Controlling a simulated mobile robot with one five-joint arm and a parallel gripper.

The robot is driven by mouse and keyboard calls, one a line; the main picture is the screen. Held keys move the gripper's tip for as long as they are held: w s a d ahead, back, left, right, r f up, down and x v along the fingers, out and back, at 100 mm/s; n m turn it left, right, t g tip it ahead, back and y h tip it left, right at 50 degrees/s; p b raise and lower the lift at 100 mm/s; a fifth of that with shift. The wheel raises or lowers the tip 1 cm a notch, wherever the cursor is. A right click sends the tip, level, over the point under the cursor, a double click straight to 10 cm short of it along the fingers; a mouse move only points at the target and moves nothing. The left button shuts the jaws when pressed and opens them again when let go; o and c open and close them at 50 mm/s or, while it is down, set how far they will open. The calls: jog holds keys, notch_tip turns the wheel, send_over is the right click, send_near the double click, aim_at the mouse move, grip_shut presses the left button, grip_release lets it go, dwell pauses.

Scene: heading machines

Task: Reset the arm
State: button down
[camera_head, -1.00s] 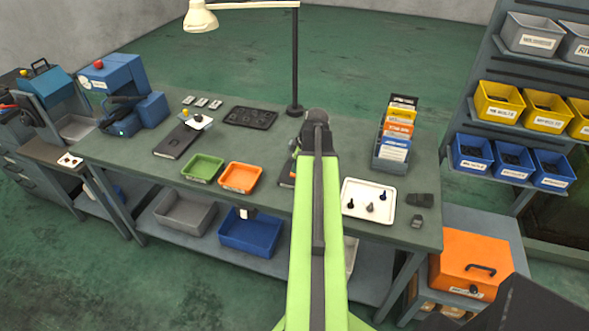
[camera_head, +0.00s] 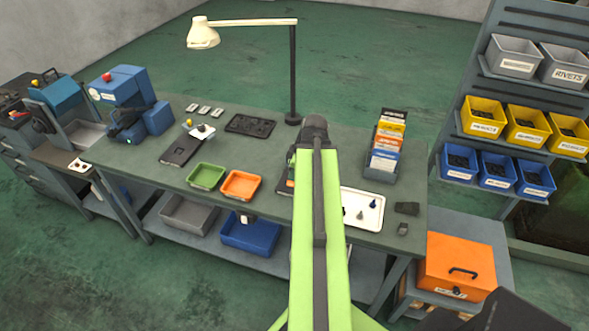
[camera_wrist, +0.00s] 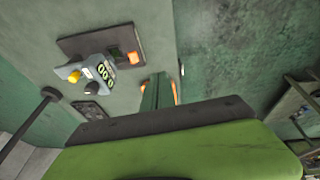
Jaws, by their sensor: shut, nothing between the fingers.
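My arm's green link (camera_head: 318,240) runs up the middle of the head view, its dark joint over the bench. In the wrist view, my gripper (camera_wrist: 158,92) shows as narrow dark green fingers with orange edges, close together, shut and empty. They stick out beyond a wide green body with a dark edge. Past the fingers lies a grey-green surface with a small device (camera_wrist: 92,72) that has a yellow knob and a digit display.
The bench (camera_head: 240,145) carries a green tray (camera_head: 206,176), an orange tray (camera_head: 241,185), a white tray (camera_head: 372,221) partly behind my arm, and a file rack (camera_head: 380,172). A lamp (camera_head: 292,75) stands at the back. An orange box (camera_head: 455,262) and bin shelves are at right.

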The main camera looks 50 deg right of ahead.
jog(key=shift+w+a+f, duration=0.1)
jog(key=shift+w+a, duration=0.05)
jog(key=w+a+f+n+b, duration=0.25)
jog(key=w+a, duration=0.25)
jog(key=a, duration=0.3)
jog(key=w+a+f+n+g+y+b, duration=0.1)
jog(key=w+a+f+b, duration=0.25)
jog(key=a, duration=0.35)
jog(key=w+a+f+n+b, duration=0.2)
jog(key=w+a, duration=0.3)
jog(key=a, duration=0.3)
jog(key=s+a+f+m+g+h+b, duration=0.1)
jog(key=a+f+m+b, duration=0.3)
jog(key=a+m, duration=0.6)
jog(key=shift+a+f+g, duration=0.7)
jog(key=shift+a+g, duration=0.1)
jog(key=shift+a, duration=3.15)
jog(key=shift+a+m, duration=0.1)
jog(key=shift+m, duration=0.15)
